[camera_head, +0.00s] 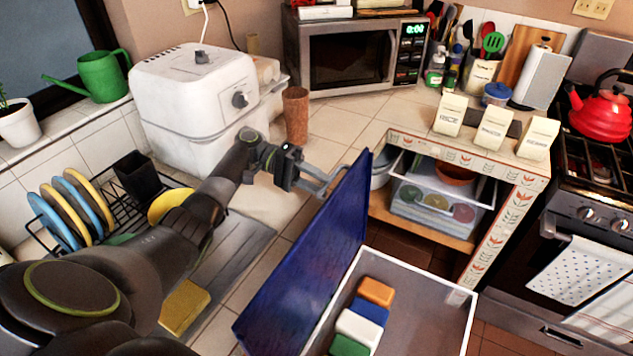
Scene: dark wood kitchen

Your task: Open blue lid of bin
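The blue lid (315,265) stands raised, tilted steeply along the left side of the bin. The bin (437,297) is pale and open at the top. Inside it lie orange, blue, white and green blocks. My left gripper (334,182) is at the upper left face of the lid, close to its top edge. Its two grey fingers look spread with a gap between them and nothing held. Whether the fingertips touch the lid is hard to tell. My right gripper is out of view.
A white appliance (195,90) and a brown cup (295,115) stand on the counter behind my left arm. A dish rack with plates (75,205) is at the left. A shelf unit (500,230) stands behind the bin, and a stove with a red kettle (603,110) is at the right.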

